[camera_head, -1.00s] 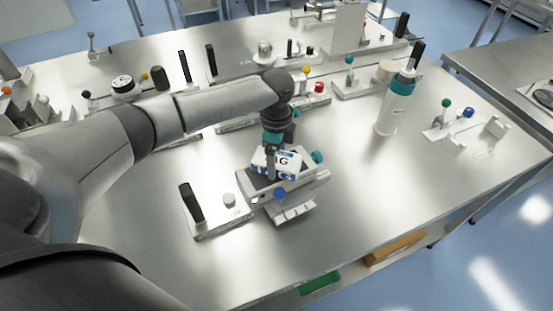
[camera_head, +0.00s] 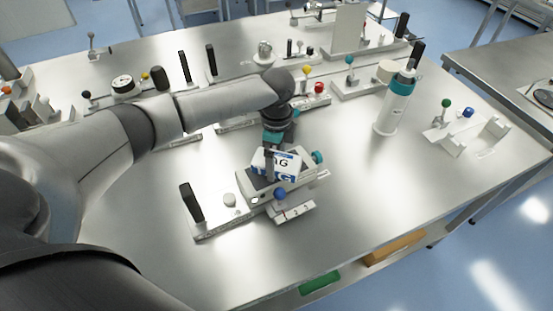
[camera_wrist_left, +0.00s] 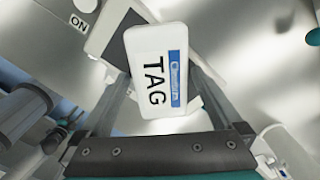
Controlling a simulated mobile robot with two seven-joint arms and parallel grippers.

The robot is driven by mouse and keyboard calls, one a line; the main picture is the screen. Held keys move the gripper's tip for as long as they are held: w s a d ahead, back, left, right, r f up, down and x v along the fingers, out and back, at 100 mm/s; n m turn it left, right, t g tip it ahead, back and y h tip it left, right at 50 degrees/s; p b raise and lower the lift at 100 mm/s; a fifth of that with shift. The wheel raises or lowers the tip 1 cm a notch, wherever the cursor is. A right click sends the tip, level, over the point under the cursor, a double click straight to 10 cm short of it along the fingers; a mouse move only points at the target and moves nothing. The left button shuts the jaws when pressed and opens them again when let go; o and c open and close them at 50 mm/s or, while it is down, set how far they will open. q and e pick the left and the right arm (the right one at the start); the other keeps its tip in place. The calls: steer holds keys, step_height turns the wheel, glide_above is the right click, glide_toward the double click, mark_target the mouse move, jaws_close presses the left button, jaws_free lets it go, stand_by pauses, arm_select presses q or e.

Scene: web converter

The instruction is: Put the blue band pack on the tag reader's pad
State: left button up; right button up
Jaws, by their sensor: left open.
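The blue band pack is a white box with a blue strip and the letters TAG. It shows in the head view (camera_head: 275,164) and in the left wrist view (camera_wrist_left: 157,70). It is over the dark pad (camera_wrist_left: 116,52) of the tag reader (camera_head: 254,187), a pale device near the middle of the table. Part of the pad shows beside the pack; I cannot see whether the whole underside touches it. My left gripper (camera_head: 272,165) points down at the pack. In the left wrist view its open fingers (camera_wrist_left: 165,95) stand on either side of the pack.
A white plate with a black upright handle (camera_head: 192,203) stands left of the reader. A white bottle with a teal collar (camera_head: 393,106) stands to the right. Several fixtures with coloured knobs line the back. The table's front and right front are clear.

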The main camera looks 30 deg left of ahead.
mark_target(276, 159)
arm_select(q)
step_height(276, 159, up, 12)
steer(key=shift+f, duration=0.25)
stand_by(0.3)
